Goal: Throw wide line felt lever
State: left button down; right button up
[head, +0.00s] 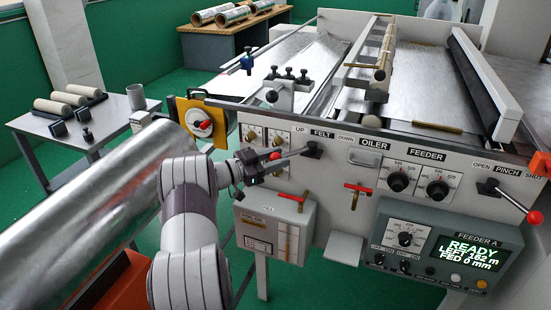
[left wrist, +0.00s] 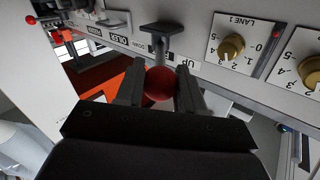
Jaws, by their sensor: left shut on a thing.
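The felt lever (head: 294,153) stands on the white front panel of the machine, at its black pivot below the FELT label. Its rod points left, on the UP side, and ends in a red ball knob (head: 275,156). My left gripper (head: 262,160) reaches in from the left and is shut on that knob. In the left wrist view the red knob (left wrist: 160,84) sits between the two dark fingers, with the black lever mount (left wrist: 162,28) and the upside-down UP label beyond. My right gripper is in neither view.
The pinch lever (head: 510,198) with its red knob is at the panel's right. Red-handled valves (head: 293,198) and lane dials (head: 252,136) are close to my left gripper. A large foil roll (head: 90,210) lies left of my arm. The feeder display (head: 465,254) reads READY.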

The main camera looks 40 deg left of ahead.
pick_arm(q)
jog(key=shift+w+a+r, duration=0.1)
jog(key=shift+a+r, duration=0.1)
jog(key=shift+r, duration=0.2)
jog(key=c, duration=0.7)
grip_release()
jog(key=shift+o, duration=0.5)
jog(key=shift+w+a+f, duration=0.15)
jog(key=shift+w+f, duration=0.05)
jog(key=shift+f, duration=0.1)
jog(key=shift+s, duration=0.25)
jog(key=b+v, duration=0.1)
jog(key=v, duration=1.1)
jog(key=shift+s, duration=0.15)
